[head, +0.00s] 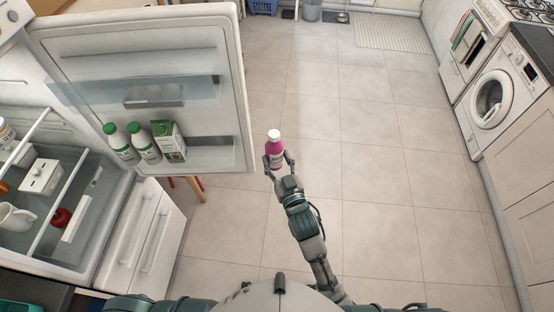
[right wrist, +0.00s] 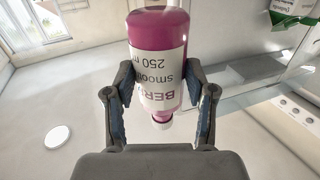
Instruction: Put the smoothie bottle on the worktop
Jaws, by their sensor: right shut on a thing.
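The smoothie bottle (head: 275,150) is magenta with a white cap and a white label. In the head view it is upright in my right gripper (head: 279,162), over the open floor to the right of the fridge door. The right wrist view shows the bottle (right wrist: 160,62) between the two fingers of the gripper (right wrist: 160,110), with the label text upside down. My right gripper is shut on it. My left gripper does not show. A dark worktop edge (head: 535,45) shows above the washing machine at the far right.
The fridge door (head: 243,100) stands open at left, its shelf holding two green-capped bottles (head: 128,145) and a carton (head: 168,142). The fridge interior holds a white jug (head: 15,217) and a red pepper (head: 62,217). The washing machine (head: 497,98) stands at right. The tiled floor (head: 390,200) between is clear.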

